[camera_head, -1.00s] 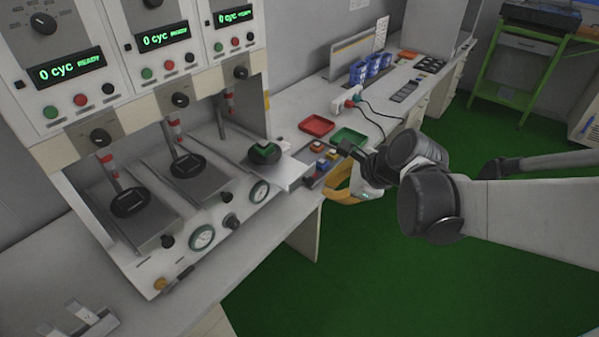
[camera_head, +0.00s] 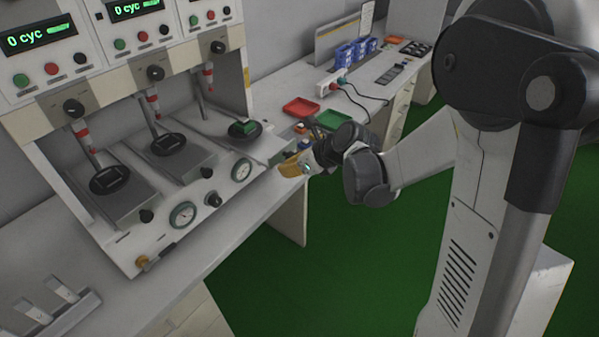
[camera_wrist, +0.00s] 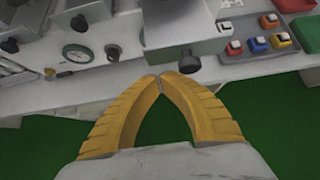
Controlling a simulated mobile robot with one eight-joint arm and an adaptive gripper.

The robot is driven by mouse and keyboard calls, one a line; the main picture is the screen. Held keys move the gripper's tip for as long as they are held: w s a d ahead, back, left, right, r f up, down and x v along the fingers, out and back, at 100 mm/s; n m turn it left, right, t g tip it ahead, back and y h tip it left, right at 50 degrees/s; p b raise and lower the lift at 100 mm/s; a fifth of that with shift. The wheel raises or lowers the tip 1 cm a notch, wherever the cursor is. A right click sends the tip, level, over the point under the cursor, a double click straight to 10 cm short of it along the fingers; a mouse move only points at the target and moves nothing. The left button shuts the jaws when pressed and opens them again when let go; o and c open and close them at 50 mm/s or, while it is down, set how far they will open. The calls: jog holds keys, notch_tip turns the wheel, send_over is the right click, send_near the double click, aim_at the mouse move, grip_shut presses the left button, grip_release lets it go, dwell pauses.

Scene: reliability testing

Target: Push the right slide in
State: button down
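The right slide (camera_head: 270,147) is a grey plate on the test bench, carrying a dark round holder with a green part (camera_head: 246,127). It sticks out farther at the front than the two slides to its left. In the wrist view the slide (camera_wrist: 180,22) is at the top middle, with a black knob (camera_wrist: 188,63) at its front. My gripper (camera_head: 284,168) has yellow fingers and is just in front of the slide's front end. In the wrist view my gripper (camera_wrist: 160,76) has its fingertips together, with nothing between them, left of the knob. Contact with the slide cannot be told.
The middle slide (camera_head: 180,158) and left slide (camera_head: 125,195) sit under their own plungers. Gauges (camera_head: 183,214) and knobs line the front panel. A red tray (camera_head: 301,107) and a green tray (camera_head: 328,119) lie beyond. Coloured buttons (camera_wrist: 255,44) stand right of the slide.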

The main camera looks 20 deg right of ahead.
aim_at(241, 146)
jog(key=shift+w+a+r, duration=0.1)
jog(key=shift+w+a, duration=0.6)
jog(key=shift+w, duration=0.15)
jog(key=w+a, duration=0.2)
jog(key=w, duration=0.1)
jog(key=w+a, duration=0.3)
jog(key=w, duration=0.1)
jog(key=w+a, duration=0.3)
jog(key=w, duration=0.1)
jog(key=shift+w+a, duration=0.15)
jog(key=shift+w, duration=0.1)
